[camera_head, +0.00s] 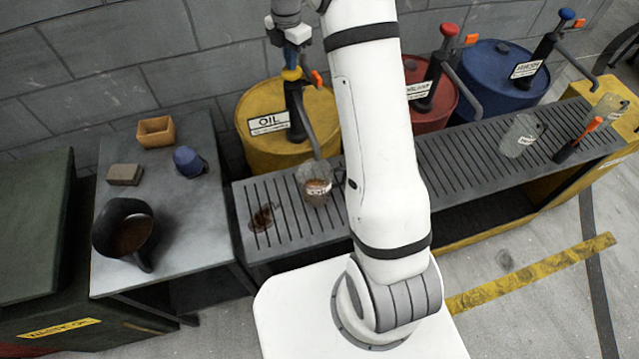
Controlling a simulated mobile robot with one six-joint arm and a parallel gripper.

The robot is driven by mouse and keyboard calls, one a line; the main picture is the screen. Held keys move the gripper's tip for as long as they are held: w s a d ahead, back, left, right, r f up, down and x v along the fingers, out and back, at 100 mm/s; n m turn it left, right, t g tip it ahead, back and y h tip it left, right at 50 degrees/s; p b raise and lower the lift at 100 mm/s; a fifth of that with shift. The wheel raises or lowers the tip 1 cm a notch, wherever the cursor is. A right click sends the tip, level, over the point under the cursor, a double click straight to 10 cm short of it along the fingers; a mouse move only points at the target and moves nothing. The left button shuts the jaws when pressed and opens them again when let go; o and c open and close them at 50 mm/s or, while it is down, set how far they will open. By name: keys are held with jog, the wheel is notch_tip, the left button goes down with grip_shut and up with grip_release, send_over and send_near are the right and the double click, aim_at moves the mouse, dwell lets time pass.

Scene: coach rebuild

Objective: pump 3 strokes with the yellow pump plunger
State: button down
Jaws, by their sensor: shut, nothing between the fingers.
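The yellow pump plunger (291,74) tops the dark pump on the yellow oil drum (261,146) at the back. My gripper (293,50) is directly above the plunger knob, pointing down. Its fingers are shut and hold nothing. I cannot tell whether the fingertips touch the knob. The pump's grey spout (305,122) slopes down towards a clear jug (314,184) on the slatted bench (262,190). The jug has brown liquid in it. My white arm hides part of the bench and drums.
A red drum (432,85) and a blue drum (494,75) with similar pumps stand to the right. A brown spill (264,217) lies left of the jug. Another clear jug (521,136) stands on the bench. A side table (180,230) holds a black pot (130,232).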

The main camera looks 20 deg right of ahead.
jog(key=shift+s+f, duration=0.1)
jog(key=shift+f, duration=0.35)
jog(key=shift+r, duration=0.1)
jog(key=shift+r+p, duration=2.25)
jog(key=shift+r, duration=1.35)
notch_tip(320, 180, up, 6)
jog(key=p, duration=0.4)
